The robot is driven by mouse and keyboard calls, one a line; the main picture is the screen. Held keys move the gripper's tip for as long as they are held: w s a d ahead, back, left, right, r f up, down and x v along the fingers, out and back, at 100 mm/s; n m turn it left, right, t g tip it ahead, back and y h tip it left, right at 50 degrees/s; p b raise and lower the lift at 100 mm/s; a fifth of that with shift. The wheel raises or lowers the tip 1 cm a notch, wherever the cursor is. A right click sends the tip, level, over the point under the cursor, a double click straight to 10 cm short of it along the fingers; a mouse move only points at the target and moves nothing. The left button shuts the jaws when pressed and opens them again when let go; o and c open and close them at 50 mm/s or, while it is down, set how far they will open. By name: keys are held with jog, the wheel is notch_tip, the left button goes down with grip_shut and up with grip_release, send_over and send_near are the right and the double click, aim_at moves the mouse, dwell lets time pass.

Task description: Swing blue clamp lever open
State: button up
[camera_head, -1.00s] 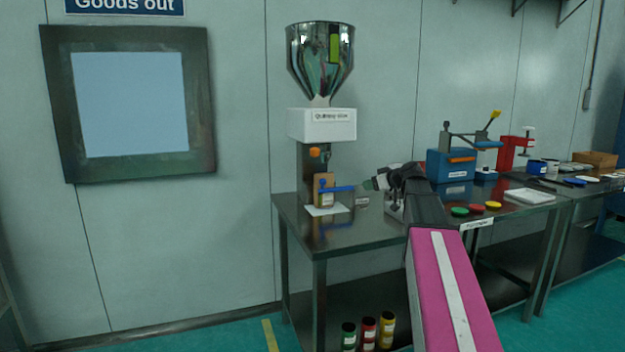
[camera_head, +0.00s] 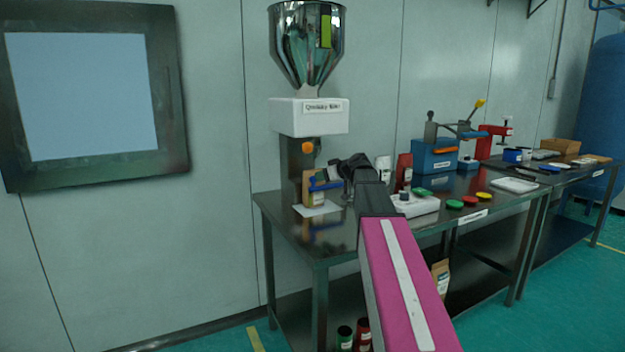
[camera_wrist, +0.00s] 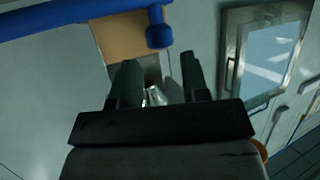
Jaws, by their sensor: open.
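The blue clamp lever (camera_head: 325,186) sits in front of a brown pouch (camera_head: 307,190) under the filling machine. In the wrist view the blue lever (camera_wrist: 75,17) runs across the upper left, and a blue knob (camera_wrist: 158,35) hangs down at its right end. My gripper (camera_wrist: 160,78) is open, its two dark fingers apart with nothing held between them. The knob shows just beyond and between the fingertips; I cannot tell whether they touch it. In the head view my arm's end hides the fingers and part of the lever.
The filling machine (camera_head: 310,117), with a steel hopper (camera_head: 306,45), stands at the left end of the steel table (camera_head: 285,236). A white scale (camera_head: 415,204), a red pouch (camera_head: 403,172) and coloured lids stand right of my arm. A blue press (camera_head: 434,157) is behind.

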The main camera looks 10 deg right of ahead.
aim_at(313, 177)
jog(key=x, duration=0.6)
jog(key=shift+d, duration=0.1)
grip_shut()
